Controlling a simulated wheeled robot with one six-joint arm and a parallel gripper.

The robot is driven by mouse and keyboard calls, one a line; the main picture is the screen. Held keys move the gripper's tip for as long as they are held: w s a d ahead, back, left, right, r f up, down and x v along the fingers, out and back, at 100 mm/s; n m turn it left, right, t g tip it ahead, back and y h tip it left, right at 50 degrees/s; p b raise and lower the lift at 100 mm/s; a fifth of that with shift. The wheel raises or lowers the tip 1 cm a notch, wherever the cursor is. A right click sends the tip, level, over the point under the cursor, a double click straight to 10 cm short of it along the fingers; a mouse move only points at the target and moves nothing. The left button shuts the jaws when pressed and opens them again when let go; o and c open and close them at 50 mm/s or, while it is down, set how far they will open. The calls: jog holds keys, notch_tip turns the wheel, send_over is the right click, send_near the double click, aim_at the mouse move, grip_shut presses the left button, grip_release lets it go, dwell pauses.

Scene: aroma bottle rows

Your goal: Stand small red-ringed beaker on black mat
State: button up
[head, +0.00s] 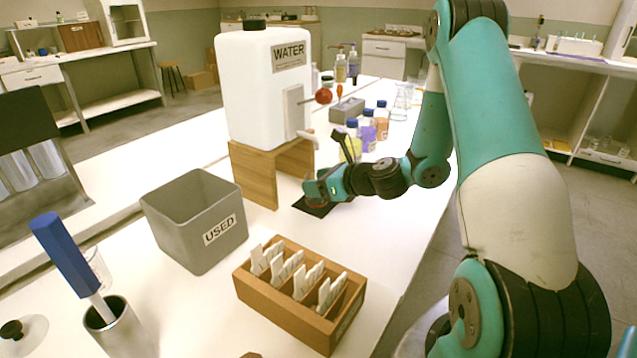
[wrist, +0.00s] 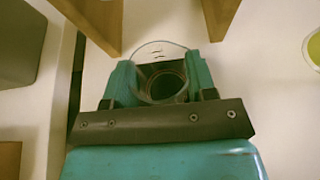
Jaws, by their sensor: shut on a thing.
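My gripper (head: 314,189) is low over the black mat (head: 309,210), in front of the wooden stand. In the wrist view my gripper (wrist: 161,84) is shut on a clear round glass, the small beaker (wrist: 163,47), whose rim shows between the teal jaws. Dark surface shows through and under it.
A wooden stand (head: 259,182) bears the white water tank (head: 254,90) just behind. A grey USED bin (head: 168,216) and a wooden box of packets (head: 287,310) stand nearer. Several bottles (head: 367,133) stand beyond my gripper. Bare table lies between the bin and the mat.

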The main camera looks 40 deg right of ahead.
jog(key=o, duration=1)
jog(key=shift+f, duration=0.1)
jog(key=shift+c, duration=0.2)
jog(key=shift+r, duration=0.25)
jog(key=v, duration=1.2)
jog(key=shift+p, duration=0.35)
